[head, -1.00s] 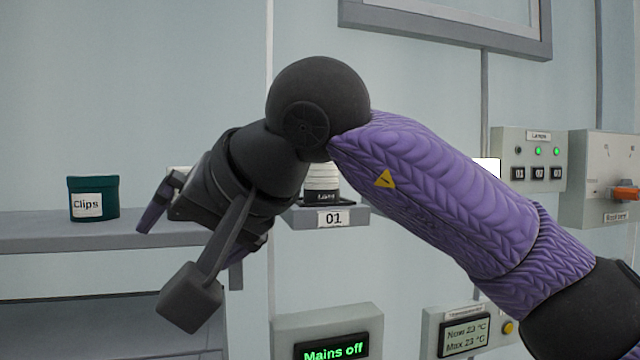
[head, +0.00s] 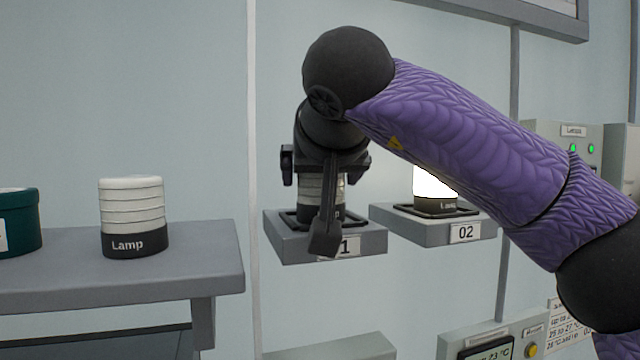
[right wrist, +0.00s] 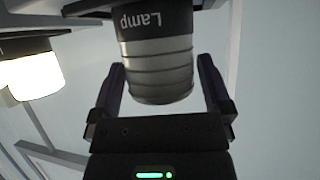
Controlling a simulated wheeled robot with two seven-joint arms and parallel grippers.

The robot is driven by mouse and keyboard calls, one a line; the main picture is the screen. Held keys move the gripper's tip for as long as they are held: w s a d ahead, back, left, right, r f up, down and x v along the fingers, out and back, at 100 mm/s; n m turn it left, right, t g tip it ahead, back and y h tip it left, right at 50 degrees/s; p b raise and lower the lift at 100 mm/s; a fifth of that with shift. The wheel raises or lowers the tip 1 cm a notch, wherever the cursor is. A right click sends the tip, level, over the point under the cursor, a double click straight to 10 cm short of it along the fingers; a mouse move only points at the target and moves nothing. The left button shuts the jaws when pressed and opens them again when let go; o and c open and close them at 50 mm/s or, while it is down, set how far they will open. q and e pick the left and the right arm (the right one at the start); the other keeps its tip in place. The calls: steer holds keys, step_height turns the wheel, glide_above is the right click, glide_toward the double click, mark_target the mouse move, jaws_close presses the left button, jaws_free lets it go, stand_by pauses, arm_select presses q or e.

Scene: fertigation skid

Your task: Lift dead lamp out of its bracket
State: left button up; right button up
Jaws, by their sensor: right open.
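The dead lamp (head: 310,188), unlit with a ribbed grey top and black base, stands in bracket 01 (head: 283,237). In the head view my right gripper and wrist partly hide it. In the right wrist view the lamp (right wrist: 158,62) shows upside down, between the spread fingers of my right gripper (right wrist: 161,85). In the head view my right gripper (head: 322,172) is open over the lamp's top. My left gripper is not in view.
A lit lamp (head: 435,186) stands in bracket 02 (head: 420,229), close on the right; it also glows in the right wrist view (right wrist: 32,74). A white ribbed lamp (head: 132,216) and a green tub (head: 20,222) stand on the grey shelf (head: 200,262) at left.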

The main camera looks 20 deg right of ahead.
steer(key=shift+s, duration=0.2)
steer(key=shift+w, duration=0.1)
steer(key=c, duration=1.1)
steer(key=shift+c, duration=0.3)
steer(key=shift+r, duration=0.15)
